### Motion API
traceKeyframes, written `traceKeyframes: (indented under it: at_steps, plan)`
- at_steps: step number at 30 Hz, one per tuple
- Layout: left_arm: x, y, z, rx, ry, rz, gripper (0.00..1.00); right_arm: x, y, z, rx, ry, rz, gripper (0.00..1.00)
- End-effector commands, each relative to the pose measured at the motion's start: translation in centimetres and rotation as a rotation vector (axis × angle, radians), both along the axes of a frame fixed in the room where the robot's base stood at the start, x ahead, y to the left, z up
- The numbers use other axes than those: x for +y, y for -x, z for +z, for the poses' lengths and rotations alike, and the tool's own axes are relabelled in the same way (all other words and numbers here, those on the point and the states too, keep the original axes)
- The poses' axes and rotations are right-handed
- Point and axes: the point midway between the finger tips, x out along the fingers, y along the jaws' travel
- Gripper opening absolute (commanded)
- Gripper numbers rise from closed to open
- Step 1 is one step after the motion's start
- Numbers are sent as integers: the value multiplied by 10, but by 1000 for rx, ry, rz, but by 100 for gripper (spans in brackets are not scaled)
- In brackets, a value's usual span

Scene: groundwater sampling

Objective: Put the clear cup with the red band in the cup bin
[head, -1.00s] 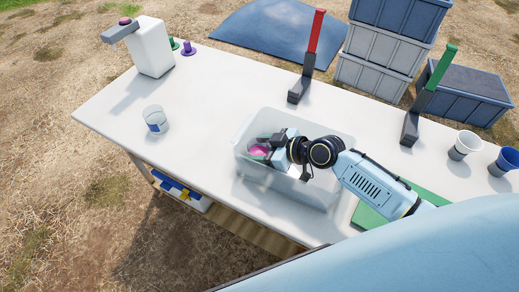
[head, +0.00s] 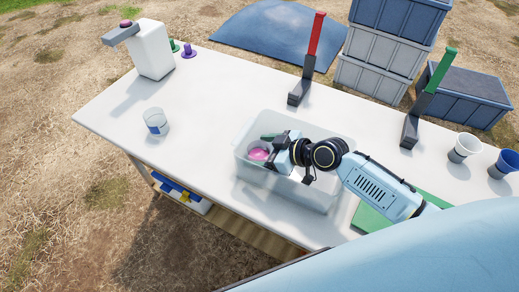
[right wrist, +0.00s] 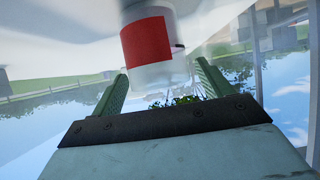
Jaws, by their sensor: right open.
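The clear cup with the red band (head: 259,154) shows pinkish inside the translucent cup bin (head: 240,150), near its left end. In the right wrist view the cup (right wrist: 148,48) shows its red band large, just beyond my fingertips and apart from them. My right gripper (head: 286,158) is over and partly within the bin, beside the cup. In the right wrist view its green fingers (right wrist: 160,78) are spread apart with nothing gripped. Whether the cup rests fully on the bin floor is hard to tell. My left gripper is out of view.
A clear cup with a blue band (head: 156,122) stands on the white table (head: 205,100) to the left. A white dispenser (head: 153,50) is at the far left corner. Red (head: 312,45) and green (head: 432,85) uprights stand behind the bin. White (head: 464,147) and blue (head: 504,163) cups are at right.

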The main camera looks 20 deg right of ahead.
Motion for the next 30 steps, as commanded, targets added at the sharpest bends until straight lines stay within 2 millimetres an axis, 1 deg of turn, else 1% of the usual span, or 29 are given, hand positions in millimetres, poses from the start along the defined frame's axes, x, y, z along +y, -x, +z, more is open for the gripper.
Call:
traceKeyframes:
  at_steps: [1,6,9,12,25,30]
  plan:
    - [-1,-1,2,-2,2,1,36,-7,7,4,2,6,1,78]
    - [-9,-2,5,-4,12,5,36,-24,27,18,3,6,2,78]
    - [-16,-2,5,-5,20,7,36,-33,36,25,1,5,1,78]
    - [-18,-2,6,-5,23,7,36,-37,41,29,3,3,1,78]
    - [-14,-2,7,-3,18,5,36,-39,43,32,1,0,1,78]
    - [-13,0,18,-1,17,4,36,-39,44,43,3,1,0,78]
